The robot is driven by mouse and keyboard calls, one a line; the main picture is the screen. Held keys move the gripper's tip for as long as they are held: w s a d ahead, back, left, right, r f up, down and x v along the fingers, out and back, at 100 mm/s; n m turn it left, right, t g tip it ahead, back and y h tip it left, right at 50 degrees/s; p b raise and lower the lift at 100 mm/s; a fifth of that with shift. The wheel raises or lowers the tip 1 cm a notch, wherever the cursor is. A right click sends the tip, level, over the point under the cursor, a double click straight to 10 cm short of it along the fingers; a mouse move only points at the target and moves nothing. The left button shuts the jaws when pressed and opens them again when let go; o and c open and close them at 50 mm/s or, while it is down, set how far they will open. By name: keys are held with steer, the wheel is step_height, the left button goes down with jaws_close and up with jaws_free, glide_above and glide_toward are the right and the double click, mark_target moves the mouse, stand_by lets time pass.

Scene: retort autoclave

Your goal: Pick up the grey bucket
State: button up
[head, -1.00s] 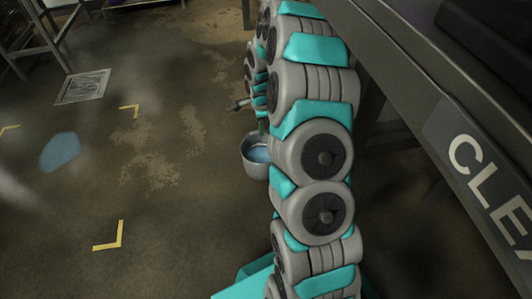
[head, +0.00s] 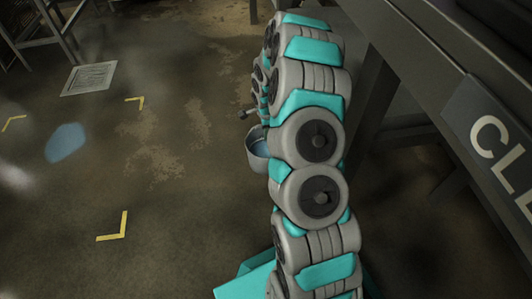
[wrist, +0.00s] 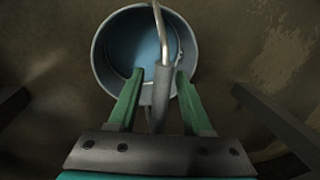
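The grey bucket (head: 258,165) stands on the floor, partly hidden behind my arm in the head view. Its inside looks blue. In the wrist view the bucket (wrist: 104,72) is seen from above, with its grey handle (wrist: 162,45) raised and running between my fingers. My gripper (wrist: 159,73) is open, with a green finger on each side of the handle and a visible gap to it. The fingertips overlap the bucket's opening in this view; their height above it is hard to judge. In the head view the fingers are hidden.
A dark table edge with a lettered sign (head: 500,140) runs along the right, close to my arm. Yellow corner marks (head: 115,228), a floor drain (head: 90,78) and a bluish patch (head: 67,143) lie on the open floor to the left. A metal frame stands at the upper left.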

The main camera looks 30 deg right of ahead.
jaws_close()
stand_by(1.2)
